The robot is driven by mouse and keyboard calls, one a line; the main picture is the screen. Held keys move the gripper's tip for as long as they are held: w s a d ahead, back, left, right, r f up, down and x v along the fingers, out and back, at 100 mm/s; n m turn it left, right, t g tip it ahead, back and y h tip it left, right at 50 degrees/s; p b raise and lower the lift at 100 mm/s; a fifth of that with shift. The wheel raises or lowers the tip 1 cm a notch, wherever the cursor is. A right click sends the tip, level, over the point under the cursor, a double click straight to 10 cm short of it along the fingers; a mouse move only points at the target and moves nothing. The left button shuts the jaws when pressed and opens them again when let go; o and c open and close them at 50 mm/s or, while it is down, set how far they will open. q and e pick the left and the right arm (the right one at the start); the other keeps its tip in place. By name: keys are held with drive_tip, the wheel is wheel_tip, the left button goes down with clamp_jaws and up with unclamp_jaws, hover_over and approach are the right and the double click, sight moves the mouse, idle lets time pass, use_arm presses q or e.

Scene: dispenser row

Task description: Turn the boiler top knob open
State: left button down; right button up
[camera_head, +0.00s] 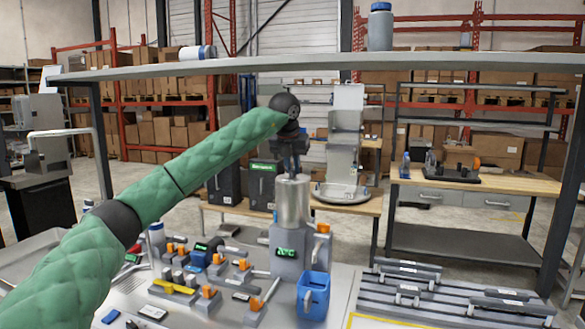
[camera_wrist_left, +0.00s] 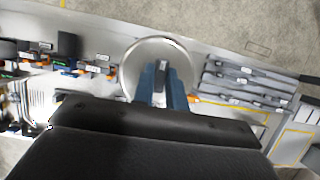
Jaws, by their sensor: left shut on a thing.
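The boiler (camera_head: 292,203) is a silver cylinder on a grey base with a small green display. It stands upright on the bench, right of centre in the head view. In the left wrist view its round top (camera_wrist_left: 135,62) shows beyond my fingers. My left gripper (camera_head: 296,172) points down from above at the boiler's top. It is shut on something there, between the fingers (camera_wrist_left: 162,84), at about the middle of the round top. The top knob is mostly hidden by the fingers, so I cannot tell its turn angle. My right gripper is not in view.
A blue jug (camera_head: 313,296) stands in front of the boiler, below an orange-handled tap (camera_head: 322,230). Several orange-topped fixtures crowd the bench to the left. Grey rails (camera_head: 440,283) lie to the right. A long shelf (camera_head: 330,62) crosses above my arm.

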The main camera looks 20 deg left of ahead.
use_arm(q)
drive_tip(key=shift+r, duration=0.15)
drive_tip(key=c, duration=1.4)
unclamp_jaws()
drive_tip(key=shift+c, duration=0.2)
